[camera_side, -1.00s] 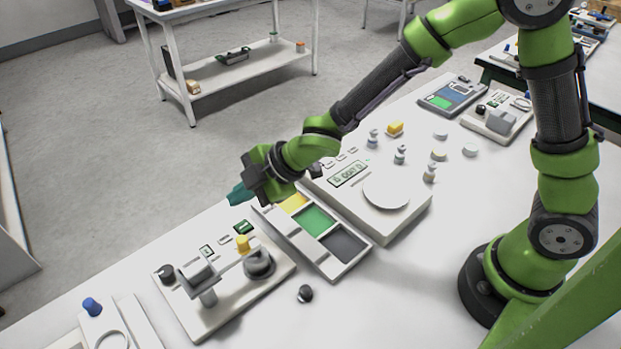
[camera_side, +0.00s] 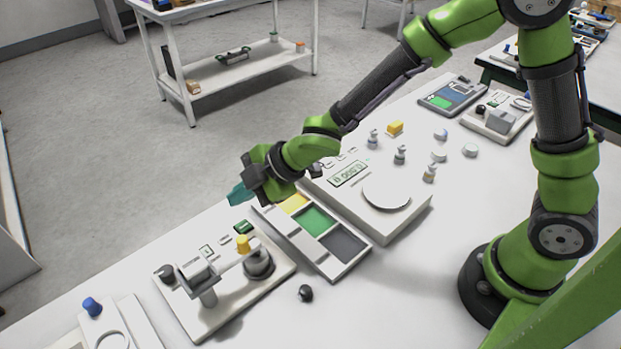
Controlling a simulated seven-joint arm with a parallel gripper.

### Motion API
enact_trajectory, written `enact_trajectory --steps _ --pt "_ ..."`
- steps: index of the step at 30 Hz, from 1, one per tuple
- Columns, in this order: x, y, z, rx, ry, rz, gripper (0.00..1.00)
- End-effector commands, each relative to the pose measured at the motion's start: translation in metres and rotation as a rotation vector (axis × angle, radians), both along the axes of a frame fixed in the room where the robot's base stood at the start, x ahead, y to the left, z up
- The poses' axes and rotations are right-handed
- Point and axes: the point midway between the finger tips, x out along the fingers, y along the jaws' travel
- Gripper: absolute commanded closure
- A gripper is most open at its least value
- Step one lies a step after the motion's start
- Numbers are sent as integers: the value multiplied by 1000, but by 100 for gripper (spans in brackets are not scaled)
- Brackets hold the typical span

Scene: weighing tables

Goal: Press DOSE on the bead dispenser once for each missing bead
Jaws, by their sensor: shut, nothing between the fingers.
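The bead dispenser appears to be the white-based device (camera_side: 225,290) at the lower left, with a yellow knob (camera_side: 242,244), a dark round cup (camera_side: 259,264) and small green displays (camera_side: 207,251). I cannot read which control is marked DOSE. My gripper (camera_side: 238,195) has teal fingertips, shut and empty, in the air above and behind the device's far right end. It appears apart from everything. A white weighing scale (camera_side: 400,222) with a round pan and a green display (camera_side: 348,174) stands to its right. No loose beads can be told for certain.
A white tray (camera_side: 325,263) with yellow, green and dark compartments lies between device and scale. A dark knob-like piece (camera_side: 305,293) stands in front. A blue-knobbed device (camera_side: 92,307) is at lower left.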

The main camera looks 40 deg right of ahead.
Motion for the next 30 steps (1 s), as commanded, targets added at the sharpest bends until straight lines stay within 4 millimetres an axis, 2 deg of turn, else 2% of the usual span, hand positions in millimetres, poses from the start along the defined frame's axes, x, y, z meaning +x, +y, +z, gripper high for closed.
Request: enact_trajectory --steps 17,20,25,30 --pt "0 0 0 0 0 0 100" --pt "4 -6 1 1 -2 -15 100" --pt "11 -12 20 26 -13 -30 100" --pt "7 -6 37 21 -13 -15 100"
